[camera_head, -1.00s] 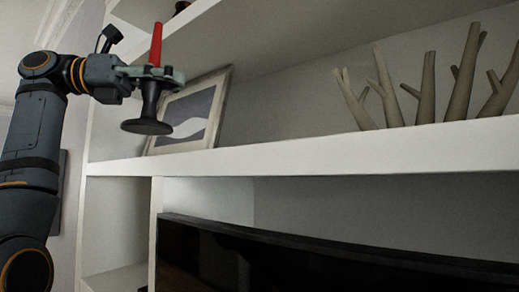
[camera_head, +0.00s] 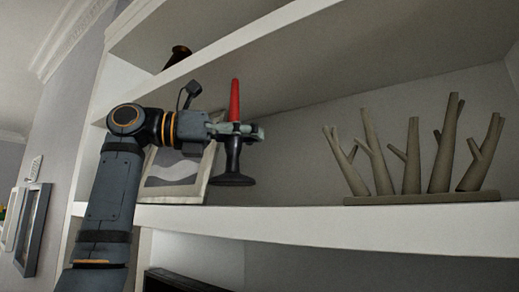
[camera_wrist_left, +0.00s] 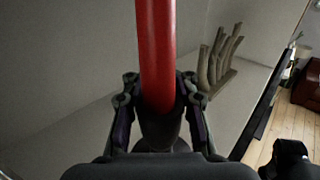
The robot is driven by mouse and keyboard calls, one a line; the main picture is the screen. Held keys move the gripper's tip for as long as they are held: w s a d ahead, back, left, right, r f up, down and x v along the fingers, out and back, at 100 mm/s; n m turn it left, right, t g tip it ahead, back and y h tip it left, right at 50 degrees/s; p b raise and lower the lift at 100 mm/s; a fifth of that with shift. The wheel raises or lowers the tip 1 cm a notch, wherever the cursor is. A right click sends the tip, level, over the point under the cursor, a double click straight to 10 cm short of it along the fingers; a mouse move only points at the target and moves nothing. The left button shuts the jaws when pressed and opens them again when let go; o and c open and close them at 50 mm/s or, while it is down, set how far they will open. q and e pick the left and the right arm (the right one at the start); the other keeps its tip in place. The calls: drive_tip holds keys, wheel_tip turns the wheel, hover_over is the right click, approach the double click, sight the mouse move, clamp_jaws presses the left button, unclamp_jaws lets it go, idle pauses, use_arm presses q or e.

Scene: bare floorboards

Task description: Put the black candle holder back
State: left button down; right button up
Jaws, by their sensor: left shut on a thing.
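The black candle holder (camera_head: 233,160) with a red candle (camera_head: 235,100) in it is upright in the head view. My left gripper (camera_head: 240,131) is shut on the holder's upper part, just below the candle. The holder's round base appears above the white shelf (camera_head: 330,222), in front of a framed picture; whether it touches the shelf is hard to tell. In the left wrist view the red candle (camera_wrist_left: 156,50) rises between the fingers, with the black holder (camera_wrist_left: 158,128) below it. The right gripper is not visible in the head view.
The framed picture (camera_head: 178,190) leans on the shelf behind my left arm. A grey branch-like sculpture (camera_head: 410,165) stands on the shelf to the right. The shelf between holder and sculpture is clear. An upper shelf (camera_head: 215,52) with a dark object (camera_head: 178,56) runs overhead.

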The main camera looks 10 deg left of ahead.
use_arm(q)
drive_tip(key=f, duration=0.1)
drive_tip(key=f+p, duration=0.1)
drive_tip(key=d+f, duration=0.1)
drive_tip(key=shift+w+f, duration=0.25)
drive_tip(key=shift+w, duration=0.1)
drive_tip(key=shift+d+f, duration=0.1)
drive_tip(key=c, duration=1)
unclamp_jaws()
drive_tip(key=shift+c, duration=0.2)
